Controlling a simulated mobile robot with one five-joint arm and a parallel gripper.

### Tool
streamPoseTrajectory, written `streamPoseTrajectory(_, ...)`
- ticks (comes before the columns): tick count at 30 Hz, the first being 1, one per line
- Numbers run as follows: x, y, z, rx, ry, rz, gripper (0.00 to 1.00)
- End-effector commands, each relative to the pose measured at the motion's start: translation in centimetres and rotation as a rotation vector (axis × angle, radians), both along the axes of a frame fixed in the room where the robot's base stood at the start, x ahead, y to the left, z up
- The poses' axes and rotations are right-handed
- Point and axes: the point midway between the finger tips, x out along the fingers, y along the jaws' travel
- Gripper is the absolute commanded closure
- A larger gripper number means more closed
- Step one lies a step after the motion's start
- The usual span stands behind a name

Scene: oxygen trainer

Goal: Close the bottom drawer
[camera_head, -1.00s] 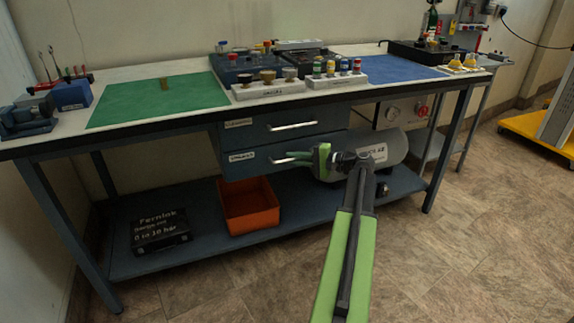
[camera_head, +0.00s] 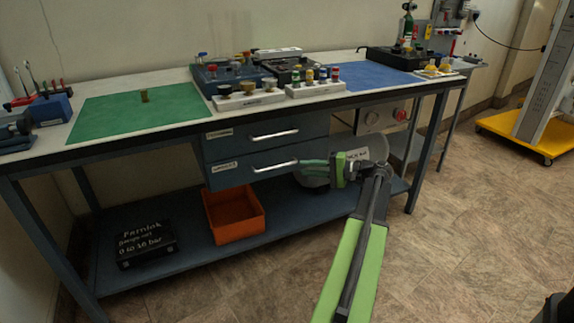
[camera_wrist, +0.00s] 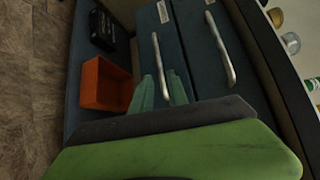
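The bottom drawer (camera_head: 236,176) is a dark blue-grey front with a label and a pale bar handle (camera_head: 274,167), under the bench top. Whether it stands out from the frame is hard to tell. In the wrist view, its handle (camera_wrist: 160,65) lies in line with the space between my fingers. My gripper (camera_head: 304,164) is beside the handle's right end in the head view. Its two green fingers (camera_wrist: 162,90) are apart with nothing visibly clamped. Contact with the handle or drawer cannot be judged. The top drawer (camera_head: 240,142) is just above.
An orange bin (camera_head: 234,232) and a black case (camera_head: 145,246) lie on the lower shelf (camera_head: 185,262). The bench top (camera_head: 170,82) carries several items. The floor (camera_head: 450,220) at right is mostly clear.

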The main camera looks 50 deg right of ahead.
Motion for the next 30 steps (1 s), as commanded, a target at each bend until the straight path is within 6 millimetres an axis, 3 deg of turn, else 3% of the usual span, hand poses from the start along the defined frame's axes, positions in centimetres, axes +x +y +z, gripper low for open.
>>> streamPoseTrajectory(6, -4.2, -1.6, 0.7, -0.001, 0.002, -0.001, 0.8)
streamPoseTrajectory(12, -5.5, -1.9, 0.8, -0.002, 0.002, 0.0, 0.8)
streamPoseTrajectory(26, -5.4, -1.9, 0.7, -0.001, 0.003, 0.0, 0.8)
streamPoseTrajectory(28, -4.4, -1.3, 0.8, -0.001, 0.002, 0.018, 0.8)
streamPoseTrajectory(30, -1.7, 0.5, 0.9, -0.002, 0.002, 0.065, 0.8)
